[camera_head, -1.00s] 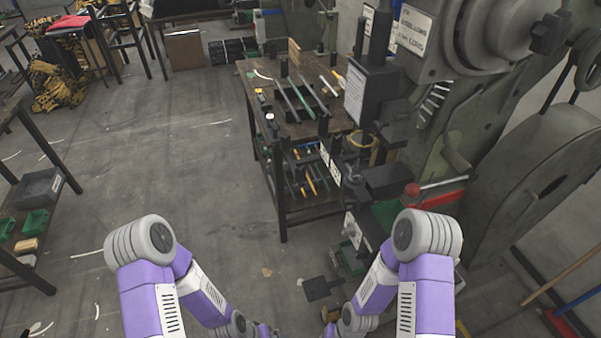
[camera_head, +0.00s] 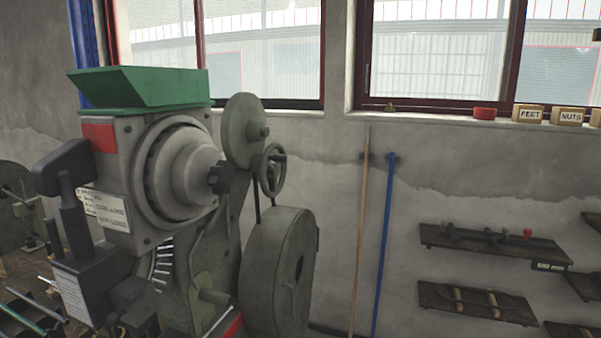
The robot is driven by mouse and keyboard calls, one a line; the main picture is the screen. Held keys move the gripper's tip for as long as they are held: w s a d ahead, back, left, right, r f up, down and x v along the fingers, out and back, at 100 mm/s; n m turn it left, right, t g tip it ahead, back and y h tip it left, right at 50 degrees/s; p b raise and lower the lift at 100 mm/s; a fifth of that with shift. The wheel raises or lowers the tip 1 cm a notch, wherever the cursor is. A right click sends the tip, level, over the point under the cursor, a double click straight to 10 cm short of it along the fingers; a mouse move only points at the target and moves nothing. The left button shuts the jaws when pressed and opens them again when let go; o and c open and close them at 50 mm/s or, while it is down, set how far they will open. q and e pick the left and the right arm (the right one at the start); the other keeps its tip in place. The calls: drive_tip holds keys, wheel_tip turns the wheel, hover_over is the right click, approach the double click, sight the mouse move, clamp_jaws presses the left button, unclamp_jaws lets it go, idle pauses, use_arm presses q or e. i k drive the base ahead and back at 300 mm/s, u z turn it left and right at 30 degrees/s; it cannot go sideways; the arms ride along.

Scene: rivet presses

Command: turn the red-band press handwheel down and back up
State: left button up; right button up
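A large grey-green press (camera_head: 190,180) fills the left of the view, with a green hopper-like tray (camera_head: 140,88) on top. A red patch (camera_head: 99,137) shows on the upper corner of its head, above a white label plate (camera_head: 104,209). A small spoked handwheel (camera_head: 272,170) stands upright at the press's right side, in front of a grey disc. A dark star-shaped knob (camera_head: 221,178) sits at the centre of the round housing. I cannot tell which wheel belongs to the red band. Neither of my grippers is in view.
A big grey wheel guard (camera_head: 281,270) stands right of the press. A wooden pole (camera_head: 361,230) and a blue pole (camera_head: 383,240) lean on the wall. Wall shelves (camera_head: 490,245) hold tools at right. Labelled boxes (camera_head: 529,113) stand on the windowsill.

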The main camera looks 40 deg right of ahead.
sight(268, 169)
drive_tip(key=z, duration=1.4)
drive_tip(key=k, duration=0.6)
drive_tip(key=z, duration=0.8)
drive_tip(key=i, duration=0.85)
drive_tip(key=z, duration=0.35)
drive_tip(key=i, duration=1.2)
drive_tip(key=u, duration=0.7)
